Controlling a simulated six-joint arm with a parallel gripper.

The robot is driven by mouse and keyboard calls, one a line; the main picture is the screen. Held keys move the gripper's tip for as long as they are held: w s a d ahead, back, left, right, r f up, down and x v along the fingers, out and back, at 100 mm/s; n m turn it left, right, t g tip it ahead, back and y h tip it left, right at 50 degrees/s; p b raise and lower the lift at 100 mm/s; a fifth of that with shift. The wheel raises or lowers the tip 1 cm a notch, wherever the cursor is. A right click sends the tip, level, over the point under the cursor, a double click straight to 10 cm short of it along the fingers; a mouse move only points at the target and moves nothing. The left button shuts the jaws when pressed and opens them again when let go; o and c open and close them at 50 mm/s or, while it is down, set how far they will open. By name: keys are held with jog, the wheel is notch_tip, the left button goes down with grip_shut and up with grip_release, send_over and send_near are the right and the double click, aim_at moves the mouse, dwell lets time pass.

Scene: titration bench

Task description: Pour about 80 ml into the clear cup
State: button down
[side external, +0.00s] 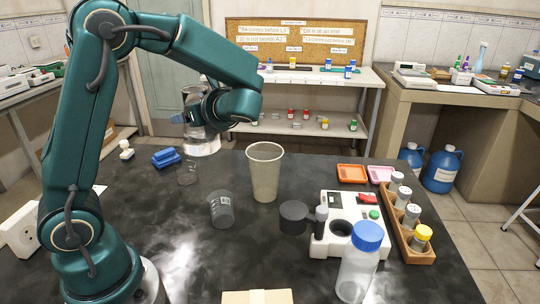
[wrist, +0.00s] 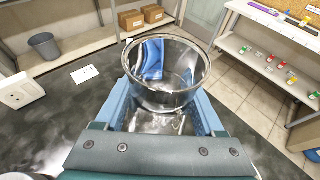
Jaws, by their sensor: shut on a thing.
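My gripper (side external: 206,108) is shut on a clear glass beaker (side external: 202,143), held above the black bench and roughly upright. In the wrist view my gripper (wrist: 164,112) has its blue fingers on both sides of the beaker (wrist: 166,98); I cannot tell how much liquid is inside. A taller translucent cup (side external: 265,177) stands to the right, and a grey see-through cup with markings (side external: 221,209) stands in front. I cannot tell for sure which one the task means.
A dark round pot (side external: 293,217) stands beside a white instrument (side external: 349,206). A blue-capped bottle (side external: 359,268) is at the front right, near a wooden rack (side external: 411,242) of vials. Blue blocks (side external: 166,158) lie at the left. Orange (side external: 352,173) and pink trays sit at the back right.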

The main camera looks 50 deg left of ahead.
jog(key=w+d+m+t+h, duration=0.2)
jog(key=w+d+m+t, duration=0.55)
jog(key=w+d, duration=1.15)
notch_tip(320, 180, down, 9)
jog(key=w+a, duration=0.1)
jog(key=a, duration=0.1)
jog(key=shift+w+a, duration=0.25)
jog(key=shift+w, duration=0.05)
jog(key=shift+a+r+n+t, duration=0.15)
jog(key=shift+n+t, duration=0.2)
jog(key=shift+n, duration=0.2)
